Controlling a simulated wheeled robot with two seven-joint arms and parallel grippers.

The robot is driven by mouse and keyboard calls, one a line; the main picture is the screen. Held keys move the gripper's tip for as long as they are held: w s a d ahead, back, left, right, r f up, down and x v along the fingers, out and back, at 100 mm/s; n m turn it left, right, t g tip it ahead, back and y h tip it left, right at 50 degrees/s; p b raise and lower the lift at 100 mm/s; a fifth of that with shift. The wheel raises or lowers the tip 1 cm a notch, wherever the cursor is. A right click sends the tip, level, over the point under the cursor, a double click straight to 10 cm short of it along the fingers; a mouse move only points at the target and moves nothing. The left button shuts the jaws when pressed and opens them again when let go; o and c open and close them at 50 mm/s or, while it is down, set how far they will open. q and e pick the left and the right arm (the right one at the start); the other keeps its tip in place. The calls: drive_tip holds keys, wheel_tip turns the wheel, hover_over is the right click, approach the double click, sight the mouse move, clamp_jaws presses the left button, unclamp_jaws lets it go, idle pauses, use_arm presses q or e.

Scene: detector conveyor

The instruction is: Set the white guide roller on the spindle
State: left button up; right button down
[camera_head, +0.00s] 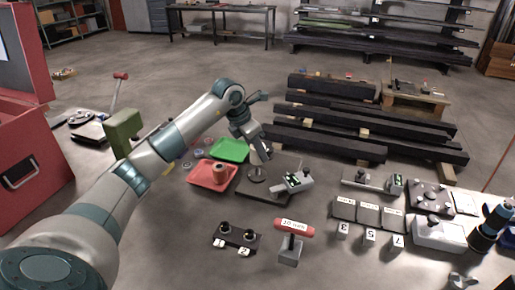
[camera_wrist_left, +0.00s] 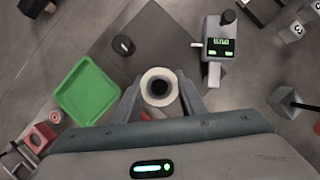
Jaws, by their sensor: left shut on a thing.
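My left gripper (camera_head: 258,150) is shut on the white guide roller (camera_wrist_left: 160,82), a pale ring with a dark bore. In the left wrist view the left gripper's fingers (camera_wrist_left: 159,100) close on it from both sides. In the head view the roller (camera_head: 264,157) is partly hidden by the fingers. The spindle (camera_head: 256,174) is a dark round post on a dark plate (camera_head: 249,190), just below the gripper in the picture. It also shows in the left wrist view (camera_wrist_left: 123,45), above and left of the roller and apart from it. My right gripper is not in view.
A device with a green-lit display (camera_head: 293,181) stands at the plate's right edge. A green tray (camera_head: 231,150) and a red tray (camera_head: 199,178) holding a tan roller (camera_head: 220,171) lie left. A red-topped stand (camera_head: 293,228) and a two-post block (camera_head: 236,236) are nearer.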

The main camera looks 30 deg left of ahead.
sight(258, 164)
use_arm(q)
drive_tip(key=shift+f+b, duration=0.3)
drive_tip(key=shift+f, duration=0.5)
drive_tip(key=shift+f+b, duration=1.95)
drive_tip(key=shift+f, duration=0.1)
idle(2.6)
drive_tip(key=o, duration=1.8)
wheel_tip(258, 164, up, 9)
drive_tip(key=p, duration=0.4)
drive_tip(key=shift+p, duration=0.4)
